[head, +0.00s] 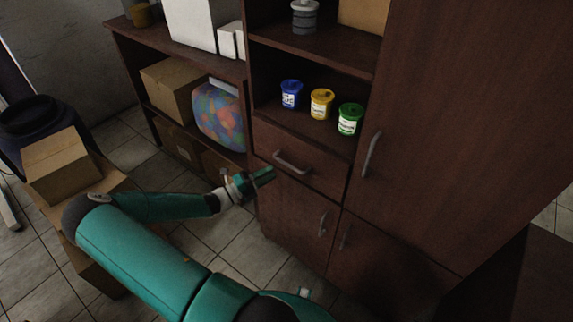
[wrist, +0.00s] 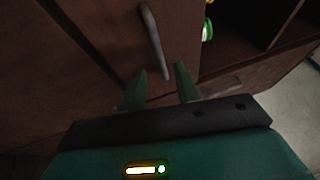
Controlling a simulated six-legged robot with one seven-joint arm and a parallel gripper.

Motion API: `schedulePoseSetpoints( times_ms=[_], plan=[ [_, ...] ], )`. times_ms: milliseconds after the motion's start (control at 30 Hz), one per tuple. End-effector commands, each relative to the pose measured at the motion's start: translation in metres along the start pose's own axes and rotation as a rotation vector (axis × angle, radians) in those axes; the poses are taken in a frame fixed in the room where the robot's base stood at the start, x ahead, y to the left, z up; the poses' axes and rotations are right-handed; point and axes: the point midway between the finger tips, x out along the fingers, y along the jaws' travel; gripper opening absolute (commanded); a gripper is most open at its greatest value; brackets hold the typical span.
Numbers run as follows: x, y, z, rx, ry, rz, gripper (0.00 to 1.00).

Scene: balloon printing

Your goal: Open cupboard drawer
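The drawer (head: 305,172) is a dark brown wooden front in the cupboard, below the shelf with the jars, and looks shut. Its metal bar handle (head: 291,163) runs across its front. My gripper (head: 268,174) is just left of and slightly below this handle in the head view. In the wrist view my gripper (wrist: 161,68) has its two green fingers apart, with nothing held between them. The handle (wrist: 152,40) shows beyond the fingertips, its lower end lining up with the gap. I cannot tell whether they touch.
Blue (head: 290,94), yellow (head: 321,104) and green (head: 350,119) jars stand on the shelf above. A tall door with a handle (head: 371,155) is to the right, and lower doors (head: 292,218) are below. Cardboard boxes (head: 56,167) stand at the left. Tiled floor shows between.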

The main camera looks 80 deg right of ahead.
Motion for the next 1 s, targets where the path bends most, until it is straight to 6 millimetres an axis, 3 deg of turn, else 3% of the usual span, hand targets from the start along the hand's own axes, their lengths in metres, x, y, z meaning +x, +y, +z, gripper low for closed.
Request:
schedulePoseSetpoints(
  times_ms=[333, 500, 767, 933, 1000],
  plan=[
    [0.063, 0.000, -0.001, 0.001, 0.002, 0.000, 0.32],
    [0.075, 0.000, 0.000, 0.002, -0.001, 0.001, 0.32],
    [0.076, 0.000, 0.000, 0.002, -0.001, 0.002, 0.32],
    [0.076, 0.000, 0.000, 0.002, -0.001, 0.002, 0.00],
    [0.076, 0.000, 0.000, 0.002, -0.001, 0.002, 0.00]
  ],
)
